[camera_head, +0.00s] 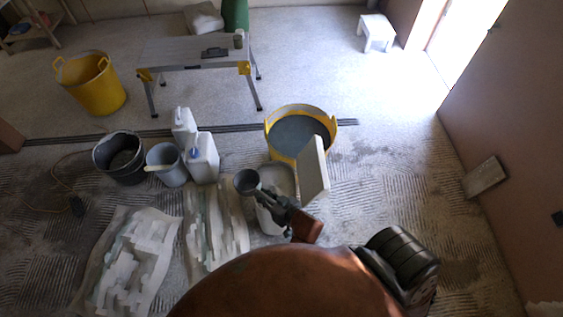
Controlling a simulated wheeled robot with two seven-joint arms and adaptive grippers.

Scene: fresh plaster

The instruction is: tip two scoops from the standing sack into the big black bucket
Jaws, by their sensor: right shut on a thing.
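The big black bucket (103,157) stands on the floor at the left, open at the top, with a dark inside. A pale upright thing (268,218), which looks like the standing sack, stands at the centre, partly hidden behind my right gripper. My right gripper (277,206) is shut on a dark grey scoop (247,182). The scoop's round cup is over or beside the sack's left edge; I cannot tell which. What the cup holds is not clear. My left gripper is not in view.
A grey bucket (170,175) and white canisters (203,158) stand between the black bucket and the scoop. A yellow tub (280,148) with grey contents is behind the sack. Two flat bags (135,255) lie in front. A pale panel (315,170) rises right of the sack. Floor at right is open.

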